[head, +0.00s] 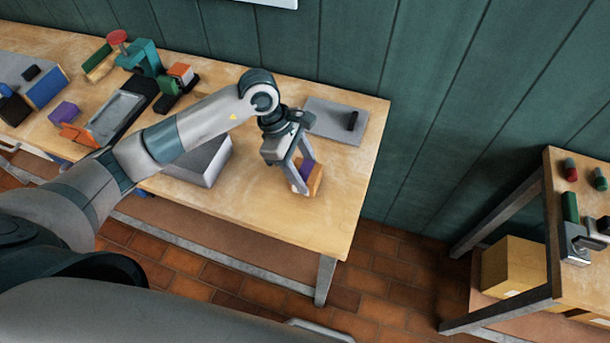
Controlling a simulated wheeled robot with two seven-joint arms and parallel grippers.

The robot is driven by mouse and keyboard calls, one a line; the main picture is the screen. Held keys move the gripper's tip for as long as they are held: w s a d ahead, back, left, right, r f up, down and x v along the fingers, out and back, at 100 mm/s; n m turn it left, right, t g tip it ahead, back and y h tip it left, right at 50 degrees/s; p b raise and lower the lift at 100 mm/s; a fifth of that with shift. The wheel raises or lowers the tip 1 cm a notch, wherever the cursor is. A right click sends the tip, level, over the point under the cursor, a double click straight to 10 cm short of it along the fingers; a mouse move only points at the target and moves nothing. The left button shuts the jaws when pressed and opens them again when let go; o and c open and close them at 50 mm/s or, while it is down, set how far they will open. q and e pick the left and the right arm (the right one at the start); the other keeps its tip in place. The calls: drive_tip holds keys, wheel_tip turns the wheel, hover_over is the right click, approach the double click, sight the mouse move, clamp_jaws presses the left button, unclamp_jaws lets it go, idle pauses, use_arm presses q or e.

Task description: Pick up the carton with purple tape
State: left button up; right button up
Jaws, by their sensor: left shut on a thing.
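The carton with purple tape (315,181) is a small tan-orange box with a purple band, at the right part of the wooden workbench (255,214). My left gripper (304,175) reaches down from the left and is shut on the carton, with its fingers on either side. The fingers hide part of the carton. I cannot tell whether the carton touches the bench top or is just above it. My right gripper does not show.
A grey plate with a black handle (335,119) lies behind the carton. A grey box (205,163) stands left of it, under my arm. Several tools and blocks crowd the bench's left part. A second table (585,285) stands at the right, with a cardboard box (513,267) below.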

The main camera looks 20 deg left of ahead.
use_arm(q)
drive_tip(key=shift+s+d+r+b, duration=0.15)
drive_tip(key=shift+r+b, duration=0.2)
drive_tip(key=shift+r, duration=0.2)
drive_tip(key=shift+s+d+r+b, duration=0.1)
drive_tip(key=shift+r+b, duration=0.2)
drive_tip(key=shift+r, duration=0.25)
drive_tip(key=s+d+r+b, duration=0.3)
drive_tip(key=s+d+r, duration=0.3)
drive_tip(key=s+r, duration=0.1)
drive_tip(key=shift+s+d, duration=0.35)
drive_tip(key=shift+s, duration=0.5)
